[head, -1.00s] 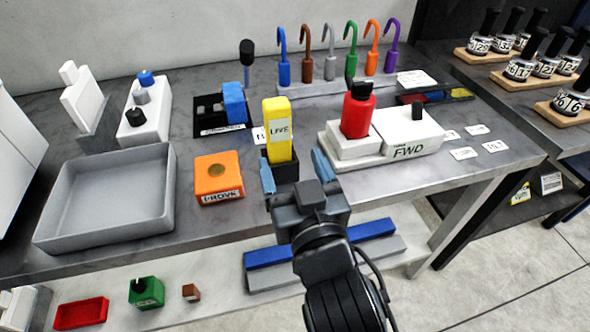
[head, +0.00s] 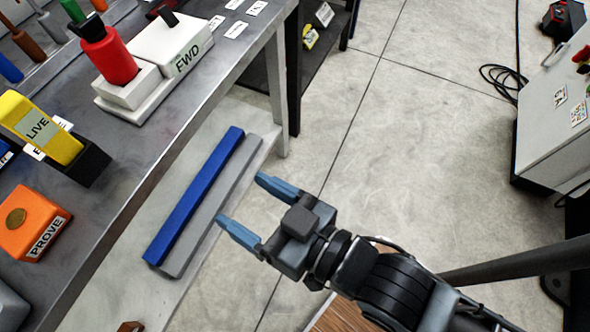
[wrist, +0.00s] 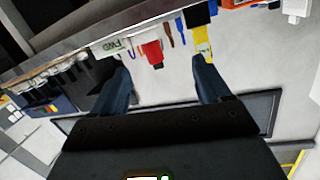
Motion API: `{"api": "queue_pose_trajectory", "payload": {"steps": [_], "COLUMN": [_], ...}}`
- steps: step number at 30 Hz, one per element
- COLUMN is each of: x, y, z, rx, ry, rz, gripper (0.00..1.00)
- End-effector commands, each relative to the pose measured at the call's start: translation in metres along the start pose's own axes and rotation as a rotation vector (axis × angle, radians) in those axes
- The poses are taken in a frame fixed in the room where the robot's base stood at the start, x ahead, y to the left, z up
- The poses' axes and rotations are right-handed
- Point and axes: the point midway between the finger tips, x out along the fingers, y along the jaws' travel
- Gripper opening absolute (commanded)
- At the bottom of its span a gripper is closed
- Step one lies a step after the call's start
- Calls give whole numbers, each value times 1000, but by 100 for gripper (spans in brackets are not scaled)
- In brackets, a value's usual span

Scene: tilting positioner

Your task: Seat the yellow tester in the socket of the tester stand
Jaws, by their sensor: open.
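The yellow tester (head: 42,126), marked LIVE, stands in the black socket of the tester stand (head: 88,165) on the table at the left of the head view. In that view it looks tilted with the picture; I cannot tell how deep it sits. It also shows in the wrist view (wrist: 201,44), near the tip of the right finger, but further off. My gripper (head: 238,205) is open and empty. It is out over the floor, right of the table and apart from the tester and stand.
An orange PROVE block (head: 33,222) sits in front of the stand. A red-topped white FWD unit (head: 160,60) stands behind. Blue (head: 195,195) and grey bars lie on the lower shelf near my fingers. A grey cabinet (head: 555,125) stands at right; the floor between is clear.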

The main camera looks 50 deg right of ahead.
Motion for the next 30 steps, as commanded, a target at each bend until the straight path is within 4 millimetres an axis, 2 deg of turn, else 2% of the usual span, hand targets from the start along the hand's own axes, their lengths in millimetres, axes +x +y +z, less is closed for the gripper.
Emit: {"api": "queue_pose_trajectory", "payload": {"steps": [1, 6, 9, 13, 19, 30], "x": [-24, -91, -127, -160, -180, -181], "y": [10, 44, 61, 77, 88, 88], "z": [6, 7, 2, -8, -18, -18], "rx": [-1, -28, -56, -91, -118, -119], "ry": [-23, -65, -88, -109, -122, -121], "rz": [20, 77, 102, 123, 135, 135], "gripper": [77, 77, 77, 77, 77, 77]}}
